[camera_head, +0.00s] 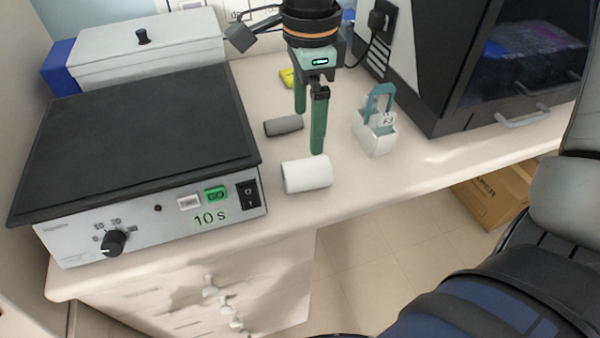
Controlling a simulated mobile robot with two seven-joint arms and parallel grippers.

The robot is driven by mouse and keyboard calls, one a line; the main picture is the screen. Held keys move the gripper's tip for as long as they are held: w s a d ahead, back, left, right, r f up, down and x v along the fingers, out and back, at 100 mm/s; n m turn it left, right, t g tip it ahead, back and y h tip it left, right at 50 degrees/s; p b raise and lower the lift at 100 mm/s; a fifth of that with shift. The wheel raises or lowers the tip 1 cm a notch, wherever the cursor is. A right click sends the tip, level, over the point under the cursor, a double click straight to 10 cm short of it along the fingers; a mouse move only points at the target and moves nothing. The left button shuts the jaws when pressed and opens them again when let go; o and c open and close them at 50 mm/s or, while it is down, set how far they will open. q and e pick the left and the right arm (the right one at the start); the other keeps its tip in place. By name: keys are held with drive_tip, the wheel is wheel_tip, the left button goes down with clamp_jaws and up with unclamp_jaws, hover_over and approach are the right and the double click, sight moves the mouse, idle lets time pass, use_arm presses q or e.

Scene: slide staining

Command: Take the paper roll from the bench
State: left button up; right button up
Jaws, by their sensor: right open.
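The paper roll (307,175) is a white cylinder lying on its side near the front edge of the bench (400,165), just right of the grey device. My right gripper (309,130) reaches down from the top of the picture with two green fingers. Its fingers are apart, with nothing between them. The nearer fingertip shows just above and behind the paper roll in the picture; I cannot tell whether it touches. My left gripper is not in view.
A grey cylinder (283,126) lies behind the paper roll. A flat-topped device (140,130) with a "10 s" display fills the left. A white holder with a teal handle (376,135) stands to the right, before a dark-windowed cabinet (440,70). A cardboard box (497,195) is on the floor.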

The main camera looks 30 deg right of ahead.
sight(306, 164)
drive_tip(key=f, duration=0.6)
drive_tip(key=shift+s, duration=0.2)
drive_tip(key=f, duration=0.5)
drive_tip(key=shift+s+a+f, duration=0.1)
drive_tip(key=shift+a+f, duration=0.05)
drive_tip(key=shift+a, duration=0.05)
drive_tip(key=c, duration=1.5)
